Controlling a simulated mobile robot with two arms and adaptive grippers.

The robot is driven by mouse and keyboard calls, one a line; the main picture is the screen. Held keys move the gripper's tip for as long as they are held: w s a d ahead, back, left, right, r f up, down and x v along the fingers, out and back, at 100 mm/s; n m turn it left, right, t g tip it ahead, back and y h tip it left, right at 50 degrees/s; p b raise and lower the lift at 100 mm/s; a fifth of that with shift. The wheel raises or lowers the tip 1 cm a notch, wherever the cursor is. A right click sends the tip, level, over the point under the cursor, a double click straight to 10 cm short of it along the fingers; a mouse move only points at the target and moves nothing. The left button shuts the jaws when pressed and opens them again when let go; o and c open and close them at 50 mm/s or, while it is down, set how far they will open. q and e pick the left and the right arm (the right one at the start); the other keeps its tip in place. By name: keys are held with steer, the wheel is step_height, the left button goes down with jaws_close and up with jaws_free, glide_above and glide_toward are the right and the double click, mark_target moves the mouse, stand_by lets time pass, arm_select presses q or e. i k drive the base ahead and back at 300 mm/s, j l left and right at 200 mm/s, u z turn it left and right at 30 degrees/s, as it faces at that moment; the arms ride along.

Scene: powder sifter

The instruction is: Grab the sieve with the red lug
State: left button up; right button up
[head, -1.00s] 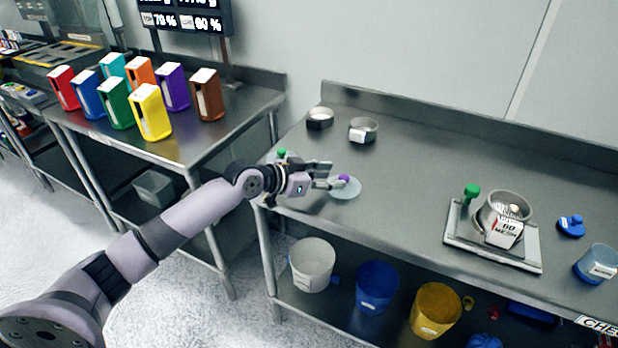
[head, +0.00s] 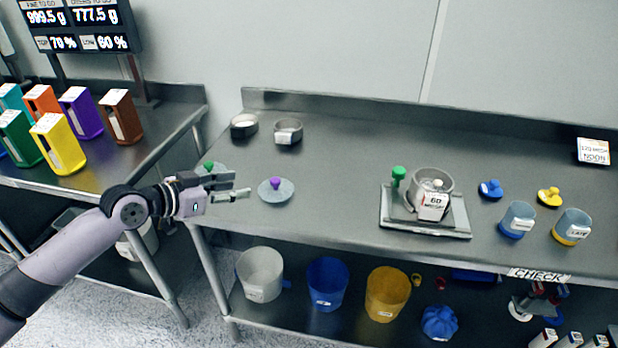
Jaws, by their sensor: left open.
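No red lug can be made out on any sieve in view. Two small round metal pans or sieves stand at the back left of the bench, a left one (head: 243,126) and a right one (head: 288,131). A larger round sieve (head: 434,184) with a white "60" mesh label sits on a metal plate (head: 425,224) right of centre. My left gripper (head: 241,186) is open and empty over the bench's left end, left of a disc lid (head: 277,191) with a purple knob and apart from it. My right gripper is out of view.
A green-knobbed disc (head: 208,168) lies behind my left gripper. Blue (head: 490,190) and yellow (head: 549,197) knobbed pieces and two cups (head: 517,219) (head: 572,227) stand at the right. Buckets and small red items (head: 538,287) are on the lower shelf. The bench middle is clear.

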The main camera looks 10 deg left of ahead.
mark_target(434, 187)
steer(key=i+j+z, duration=0.15)
steer(key=j+z, duration=0.25)
steer(key=i+j+z, duration=0.1)
steer(key=j+z, duration=0.75)
steer(key=i, duration=0.05)
